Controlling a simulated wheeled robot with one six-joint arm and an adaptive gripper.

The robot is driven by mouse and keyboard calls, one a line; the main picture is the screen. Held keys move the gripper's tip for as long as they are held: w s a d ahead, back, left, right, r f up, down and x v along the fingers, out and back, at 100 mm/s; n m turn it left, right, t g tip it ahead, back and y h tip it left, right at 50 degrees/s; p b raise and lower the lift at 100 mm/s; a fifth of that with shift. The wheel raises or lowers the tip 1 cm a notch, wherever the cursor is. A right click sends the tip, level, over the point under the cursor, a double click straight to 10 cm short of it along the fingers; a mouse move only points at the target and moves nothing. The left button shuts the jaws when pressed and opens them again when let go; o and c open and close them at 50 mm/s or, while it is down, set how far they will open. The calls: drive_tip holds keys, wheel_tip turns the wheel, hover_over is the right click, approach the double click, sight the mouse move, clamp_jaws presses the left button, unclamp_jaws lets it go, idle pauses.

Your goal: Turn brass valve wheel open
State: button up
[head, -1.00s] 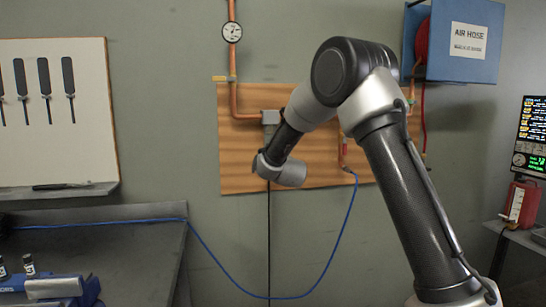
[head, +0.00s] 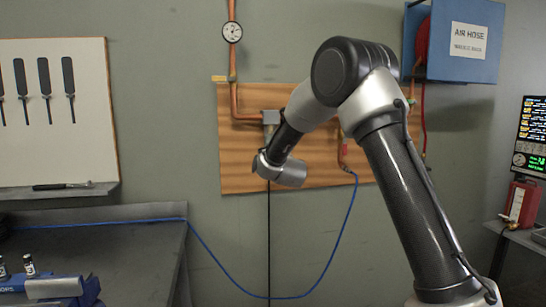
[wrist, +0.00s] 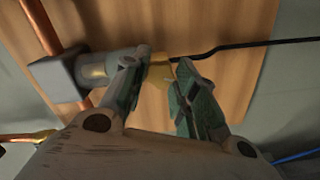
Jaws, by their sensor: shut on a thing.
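The wheel and fingertips are hidden there behind my wrist.
A wooden board (head: 240,165) carries copper pipes and a round gauge (head: 232,32) above. A black cable and a blue hose (head: 345,220) hang below. A blue air hose box (head: 465,45) is upper right. A workbench (head: 100,255) stands left; the wall below the board is open.

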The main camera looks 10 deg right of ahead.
drive_tip(key=shift+f, duration=0.2)
drive_tip(key=o, duration=1)
drive_tip(key=shift+r, duration=0.1)
drive_tip(key=s, duration=1.2)
